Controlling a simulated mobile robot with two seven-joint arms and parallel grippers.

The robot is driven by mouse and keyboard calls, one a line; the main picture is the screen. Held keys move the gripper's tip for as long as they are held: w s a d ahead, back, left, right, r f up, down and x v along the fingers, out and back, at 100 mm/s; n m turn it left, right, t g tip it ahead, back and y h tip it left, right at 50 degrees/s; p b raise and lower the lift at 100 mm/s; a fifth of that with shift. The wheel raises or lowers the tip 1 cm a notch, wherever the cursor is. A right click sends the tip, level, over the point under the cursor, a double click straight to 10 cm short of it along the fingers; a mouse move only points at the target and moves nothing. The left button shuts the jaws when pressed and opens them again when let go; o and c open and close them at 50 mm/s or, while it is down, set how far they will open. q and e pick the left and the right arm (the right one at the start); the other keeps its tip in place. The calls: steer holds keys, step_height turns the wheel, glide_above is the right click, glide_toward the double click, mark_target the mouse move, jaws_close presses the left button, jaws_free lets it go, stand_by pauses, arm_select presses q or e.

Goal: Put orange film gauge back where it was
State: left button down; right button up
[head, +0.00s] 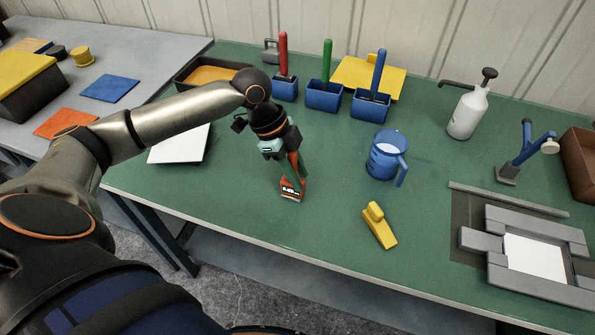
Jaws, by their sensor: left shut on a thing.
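The orange film gauge (291,191), with a small dark display, is in the grip of my left gripper (292,177). The gripper points down over the green table (235,215), near its front edge, and its fingers are shut on the gauge. I cannot tell whether the gauge touches the table or is held just above it. My right gripper is not in view.
A yellow handled tool (379,227) and a blue jug (386,158) are to the right of the gauge. A white sheet (181,145) lies left. Blue holders (323,97) with coloured handles stand behind. A grey frame (525,222) is at right. The green surface around the gauge is clear.

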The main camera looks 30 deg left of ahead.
arm_select(q)
steer(key=shift+f, duration=0.1)
steer(key=c, duration=0.6)
jaws_free()
steer(key=v, duration=1.2)
steer(key=shift+a, duration=0.1)
